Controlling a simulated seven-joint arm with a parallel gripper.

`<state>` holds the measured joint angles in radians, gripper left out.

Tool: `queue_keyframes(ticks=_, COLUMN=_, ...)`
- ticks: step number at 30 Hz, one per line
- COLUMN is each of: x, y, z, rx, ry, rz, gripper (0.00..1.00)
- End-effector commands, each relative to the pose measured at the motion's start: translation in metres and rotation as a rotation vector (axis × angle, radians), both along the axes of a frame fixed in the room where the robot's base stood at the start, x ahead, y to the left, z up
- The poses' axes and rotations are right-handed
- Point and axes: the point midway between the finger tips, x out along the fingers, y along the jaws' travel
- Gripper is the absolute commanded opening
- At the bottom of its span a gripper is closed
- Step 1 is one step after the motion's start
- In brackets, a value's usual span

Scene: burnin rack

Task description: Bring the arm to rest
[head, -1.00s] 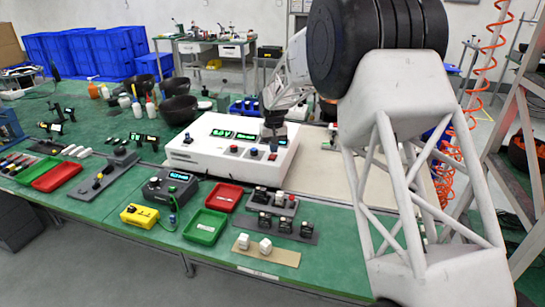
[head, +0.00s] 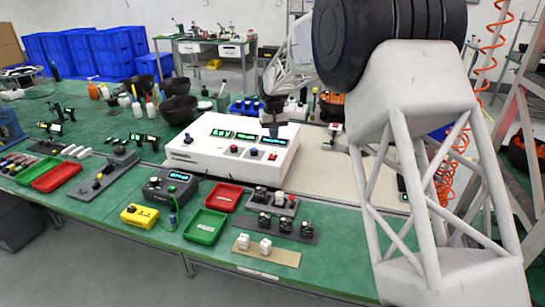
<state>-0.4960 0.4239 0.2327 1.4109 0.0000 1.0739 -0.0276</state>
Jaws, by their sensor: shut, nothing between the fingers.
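My gripper (head: 273,124) is small in the head view, at the end of my arm. It is shut and empty, above the back right part of a white box (head: 190,155) on the green bench (head: 125,200). The box's top has lit green displays (head: 247,136) and a row of red and blue knobs or buttons (head: 253,152). My white arm with dark joint rings fills the right side of the view and hides part of the bench behind it.
In front of the white box are a red tray (head: 224,197), a green tray (head: 205,227), a yellow box (head: 139,216) and a dark device (head: 170,187). A light mat (head: 330,170) lies right of the box. Dark bowls (head: 178,109) and bottles stand behind it.

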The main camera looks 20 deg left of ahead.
Motion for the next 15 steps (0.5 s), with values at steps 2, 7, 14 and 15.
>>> queue_keyframes(ticks=2, x=-0.0001, y=-0.0001, z=0.0017, rx=0.000, ry=0.000, rz=0.000, gripper=0.00)
queue_keyframes(ticks=7, x=-0.0001, y=-0.0001, z=0.0021, rx=0.000, ry=0.000, rz=0.000, gripper=0.00)
queue_keyframes(ticks=14, x=-0.0004, y=-0.0013, z=0.0032, rx=0.000, ry=0.000, rz=-0.001, gripper=0.00)
queue_keyframes(ticks=15, x=-0.0009, y=-0.0027, z=0.0044, rx=0.001, ry=-0.001, rz=-0.002, gripper=0.00)
